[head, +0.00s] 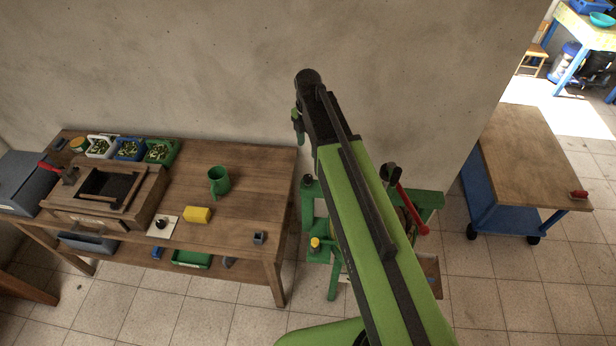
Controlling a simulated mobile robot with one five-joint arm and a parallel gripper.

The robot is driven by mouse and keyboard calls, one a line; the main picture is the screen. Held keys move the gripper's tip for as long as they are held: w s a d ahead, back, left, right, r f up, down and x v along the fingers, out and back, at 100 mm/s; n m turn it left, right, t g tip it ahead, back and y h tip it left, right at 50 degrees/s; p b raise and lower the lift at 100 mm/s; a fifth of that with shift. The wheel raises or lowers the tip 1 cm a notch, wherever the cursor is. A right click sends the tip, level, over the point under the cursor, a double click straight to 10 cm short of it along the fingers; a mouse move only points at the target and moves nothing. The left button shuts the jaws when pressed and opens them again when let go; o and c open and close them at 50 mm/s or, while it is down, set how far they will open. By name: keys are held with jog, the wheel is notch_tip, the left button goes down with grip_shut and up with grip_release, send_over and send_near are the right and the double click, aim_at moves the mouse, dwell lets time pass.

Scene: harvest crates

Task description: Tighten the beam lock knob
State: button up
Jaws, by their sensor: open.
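No part in the head view can be clearly made out as the beam lock knob. A green machine (431,199) stands on the floor against the wall, partly hidden behind my arm. It has a yellow knob (315,243) at its left and a red-handled lever (411,208) at its right. A small black knob on a white plate (161,223) is on the wooden table. My gripper (297,124) is open at the far end of my raised arm, near the wall. It is small, partly hidden by the arm, and apart from the yellow knob.
A blue cart (535,150) with a wooden top stands at right. Tiled floor is open in front.

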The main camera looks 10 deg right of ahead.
aim_at(308, 177)
notch_tip(308, 177, down, 18)
jog(key=b, duration=1.7)
jog(key=shift+r, duration=0.2)
jog(key=shift+r, duration=0.15)
grip_shut()
